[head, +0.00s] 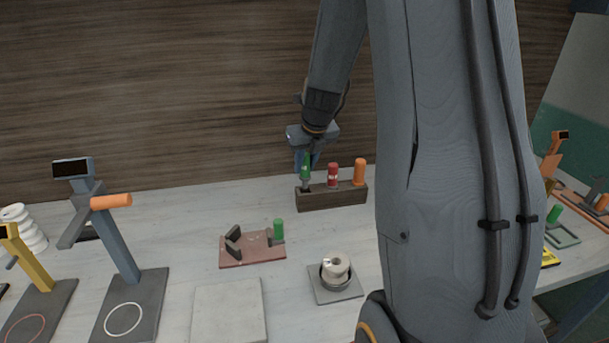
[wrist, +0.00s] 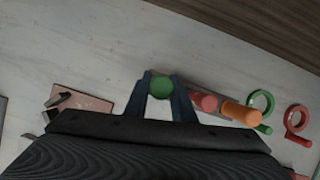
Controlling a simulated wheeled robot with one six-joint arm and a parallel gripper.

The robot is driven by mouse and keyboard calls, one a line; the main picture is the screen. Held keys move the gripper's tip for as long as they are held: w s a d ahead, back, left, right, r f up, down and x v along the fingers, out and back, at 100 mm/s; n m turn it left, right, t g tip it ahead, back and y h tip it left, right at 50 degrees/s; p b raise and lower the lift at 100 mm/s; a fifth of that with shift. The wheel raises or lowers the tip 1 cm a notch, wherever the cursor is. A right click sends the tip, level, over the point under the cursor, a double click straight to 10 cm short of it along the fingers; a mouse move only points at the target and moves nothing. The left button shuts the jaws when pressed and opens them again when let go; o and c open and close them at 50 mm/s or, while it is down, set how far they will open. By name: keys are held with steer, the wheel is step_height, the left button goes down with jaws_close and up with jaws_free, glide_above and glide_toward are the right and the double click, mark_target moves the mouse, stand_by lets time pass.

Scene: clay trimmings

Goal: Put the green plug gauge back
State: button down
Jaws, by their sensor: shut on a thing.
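The green plug gauge (head: 306,166) stands upright between the fingers of my gripper (head: 306,163), over the left end of a dark wooden rack (head: 335,201). Its lower end meets the rack's left end; I cannot tell how deep it sits. In the wrist view the gauge's round green top (wrist: 162,87) shows between the two fingers of my gripper (wrist: 161,90). The red gauge (head: 332,175) and the orange gauge (head: 359,172) stand in the rack to its right; both also show in the wrist view, red (wrist: 205,102) and orange (wrist: 240,113).
A reddish plate (head: 262,252) with dark blocks and a green-handled piece (head: 279,230) lies in front of the rack. Grey and yellow stands are at the left. Green (wrist: 261,100) and red rings (wrist: 298,118) lie beyond the rack.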

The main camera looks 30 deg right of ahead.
mark_target(305, 176)
steer(key=shift+f, duration=1.8)
steer(key=shift+f, duration=0.4)
steer(key=c, duration=1.5)
jaws_free()
steer(key=shift+r, duration=0.1)
